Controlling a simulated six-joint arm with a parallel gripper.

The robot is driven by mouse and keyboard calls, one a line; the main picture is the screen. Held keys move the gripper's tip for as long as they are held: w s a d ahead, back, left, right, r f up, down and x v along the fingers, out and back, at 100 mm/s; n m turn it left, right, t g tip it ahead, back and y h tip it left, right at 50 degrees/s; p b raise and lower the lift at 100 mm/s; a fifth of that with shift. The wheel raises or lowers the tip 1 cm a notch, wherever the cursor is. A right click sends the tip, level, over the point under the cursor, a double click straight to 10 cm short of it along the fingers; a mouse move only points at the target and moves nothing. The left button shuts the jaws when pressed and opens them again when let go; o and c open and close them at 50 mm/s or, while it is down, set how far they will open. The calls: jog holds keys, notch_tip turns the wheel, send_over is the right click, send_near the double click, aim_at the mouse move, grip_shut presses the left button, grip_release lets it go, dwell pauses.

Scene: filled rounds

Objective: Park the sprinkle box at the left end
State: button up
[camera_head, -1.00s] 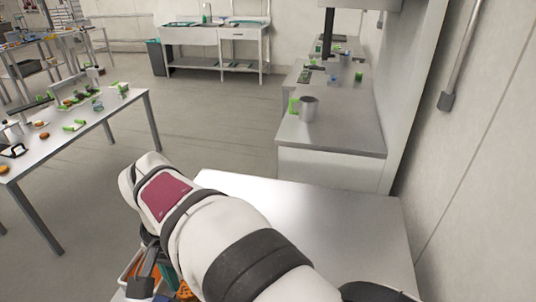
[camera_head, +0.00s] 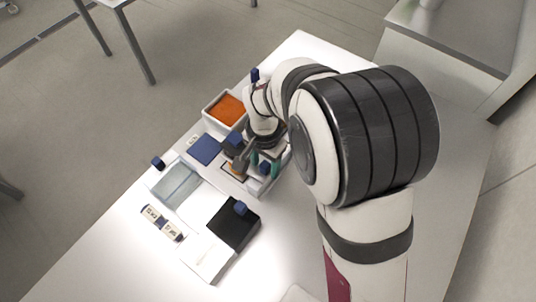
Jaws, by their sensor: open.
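My gripper (camera_head: 241,163) points down over the middle of the white table, and its jaws are open. Just under it is a small dark-framed compartment (camera_head: 232,174) with something orange-brown, partly hidden. A white box filled with orange (camera_head: 227,109) stands behind the gripper. A black box with a blue knob (camera_head: 229,230) and a pale grey-blue open box (camera_head: 177,184) stand nearer the front. I cannot tell for certain which of these is the sprinkle box. Teal-green pieces (camera_head: 254,160) show beside the gripper, partly covered by my arm.
A flat blue square (camera_head: 204,149) lies left of the gripper. A white box (camera_head: 206,258) stands by the black box. A labelled strip (camera_head: 161,222) lies near the table's left edge. The table's front part (camera_head: 120,265) is clear.

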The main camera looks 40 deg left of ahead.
grip_shut()
dwell(1.4)
